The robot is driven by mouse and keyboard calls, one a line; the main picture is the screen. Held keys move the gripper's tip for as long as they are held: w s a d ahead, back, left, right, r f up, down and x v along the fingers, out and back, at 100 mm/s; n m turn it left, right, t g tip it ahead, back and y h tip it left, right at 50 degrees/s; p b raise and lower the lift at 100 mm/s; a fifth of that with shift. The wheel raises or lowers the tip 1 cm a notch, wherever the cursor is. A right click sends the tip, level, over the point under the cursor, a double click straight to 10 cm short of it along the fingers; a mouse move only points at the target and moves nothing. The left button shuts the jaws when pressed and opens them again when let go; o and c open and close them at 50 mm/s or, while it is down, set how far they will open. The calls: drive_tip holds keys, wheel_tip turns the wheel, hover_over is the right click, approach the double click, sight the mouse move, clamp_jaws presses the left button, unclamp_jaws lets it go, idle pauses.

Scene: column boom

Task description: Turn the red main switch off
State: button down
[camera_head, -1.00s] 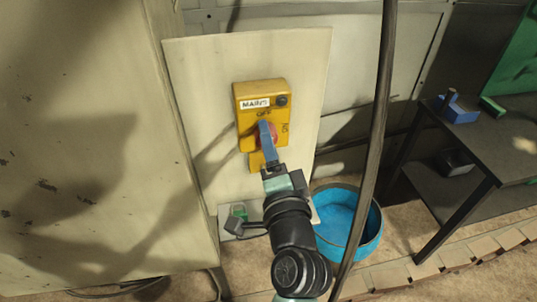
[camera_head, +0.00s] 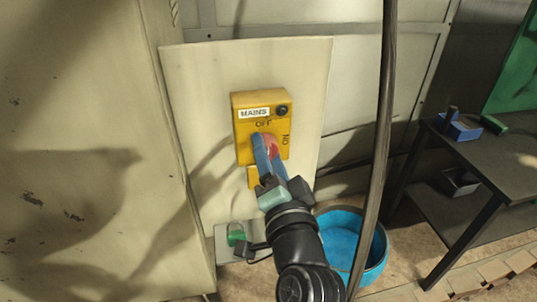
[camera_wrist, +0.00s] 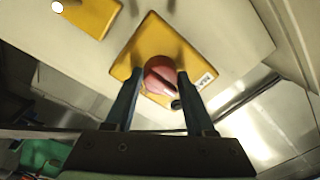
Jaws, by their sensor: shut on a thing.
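The red main switch knob (camera_head: 273,146) sits on a yellow box (camera_head: 243,150) labelled MAINS, with OFF printed above the knob and ON at its right. In the head view my gripper (camera_head: 265,143) reaches up from below and its blue fingers partly cover the knob. In the wrist view the red knob (camera_wrist: 158,76) lies between the two fingertips, and my gripper (camera_wrist: 159,78) is shut on it. A dark slanted gap shows on the knob's face. I cannot tell exactly which mark the knob points to.
The box is mounted on a pale panel (camera_head: 200,110). A dark hanging cable (camera_head: 383,120) runs down right of it. A dark table (camera_head: 490,165) stands at the right.

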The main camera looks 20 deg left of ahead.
drive_tip(key=shift+f, duration=0.15)
drive_tip(key=shift+c, duration=1.4)
unclamp_jaws()
drive_tip(key=r+b+v, duration=0.1)
drive_tip(key=b+v, duration=0.2)
drive_tip(key=v, duration=1)
drive_tip(key=shift+f+b, duration=0.35)
